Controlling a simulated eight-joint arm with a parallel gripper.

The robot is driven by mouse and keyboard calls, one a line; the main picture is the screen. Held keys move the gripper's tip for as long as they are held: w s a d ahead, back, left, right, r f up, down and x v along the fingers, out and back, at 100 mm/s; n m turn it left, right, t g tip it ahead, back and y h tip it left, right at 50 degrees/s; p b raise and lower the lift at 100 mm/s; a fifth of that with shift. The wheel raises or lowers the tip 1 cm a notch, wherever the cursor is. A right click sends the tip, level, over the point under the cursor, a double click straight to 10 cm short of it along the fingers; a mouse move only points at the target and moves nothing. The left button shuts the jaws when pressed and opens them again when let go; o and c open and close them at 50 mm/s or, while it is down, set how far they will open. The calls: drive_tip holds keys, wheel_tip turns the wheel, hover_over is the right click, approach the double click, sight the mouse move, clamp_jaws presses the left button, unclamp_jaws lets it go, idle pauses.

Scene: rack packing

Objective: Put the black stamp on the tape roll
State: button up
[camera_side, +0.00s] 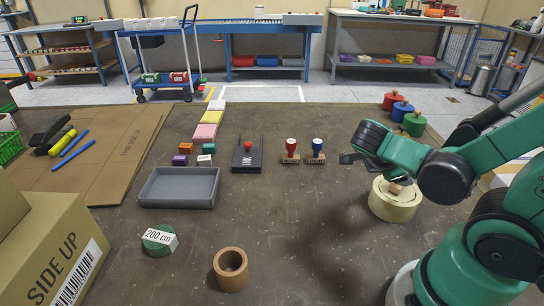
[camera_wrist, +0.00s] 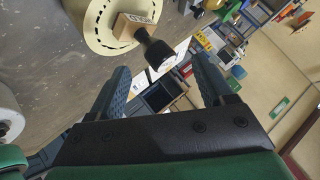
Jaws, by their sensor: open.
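The tape roll (camera_side: 395,201) is a cream ring at the right of the table, partly covered by my arm in the side view. It also shows in the wrist view (camera_wrist: 95,38). The black stamp (camera_wrist: 145,38) has a wooden block base and a black handle. Its base rests against the roll's face, and its handle points out toward my gripper. In the side view only its wooden base (camera_side: 397,188) shows on the roll; the handle is hidden by my arm. My gripper (camera_wrist: 161,70) is open and empty, its fingers apart, with the handle's end just beyond the fingertips.
A red stamp (camera_side: 291,150) and a blue stamp (camera_side: 316,150) stand left of my gripper. Red, blue and green lidded pots (camera_side: 403,112) stand behind my arm. The front middle is clear.

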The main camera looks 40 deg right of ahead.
drive_tip(key=s+v, duration=0.1)
drive_tip(key=v, duration=0.8)
drive_tip(key=w+a+f+n+t+y, duration=0.1)
drive_tip(key=w+a+n+t+y, duration=0.2)
drive_tip(key=n, duration=1.1)
drive_tip(key=w+a+f+n+t+y, duration=0.1)
drive_tip(key=w+a+n+t+y, duration=0.3)
drive_tip(key=n, duration=0.9)
drive_tip(key=w+t+y, duration=0.1)
drive_tip(key=w+y, duration=0.2)
drive_tip(key=shift+n, duration=0.4)
